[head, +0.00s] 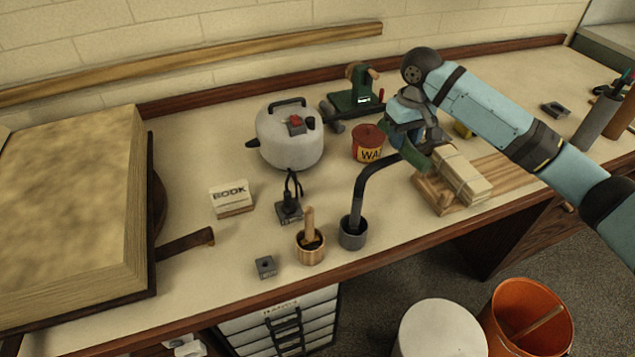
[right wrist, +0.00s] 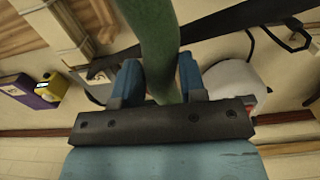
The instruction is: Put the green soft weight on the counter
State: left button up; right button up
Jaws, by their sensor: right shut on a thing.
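The green soft weight (head: 413,158) is in my right gripper (head: 404,134), held above the counter (head: 400,225) between the red wax tin and the tied block. In the right wrist view, the long green weight (right wrist: 158,35) passes between the two blue fingers of the right gripper (right wrist: 158,82), which is shut on it. In the head view the gripper and wrist hide part of the weight. My left gripper is not in view.
The wax tin (head: 367,152), kettle (head: 290,140) and green clamp-like device (head: 356,95) stand behind. A tied block (head: 462,178) lies on a wooden board (head: 502,172). A grey cup (head: 353,236) holds a tall bent tool. Bare counter lies near the front edge, right of this cup.

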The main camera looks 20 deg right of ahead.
aim_at(388, 206)
notch_tip(388, 206, down, 20)
jog(key=shift+b, duration=0.85)
jog(key=o, duration=1.1)
jog(key=shift+f, duration=0.1)
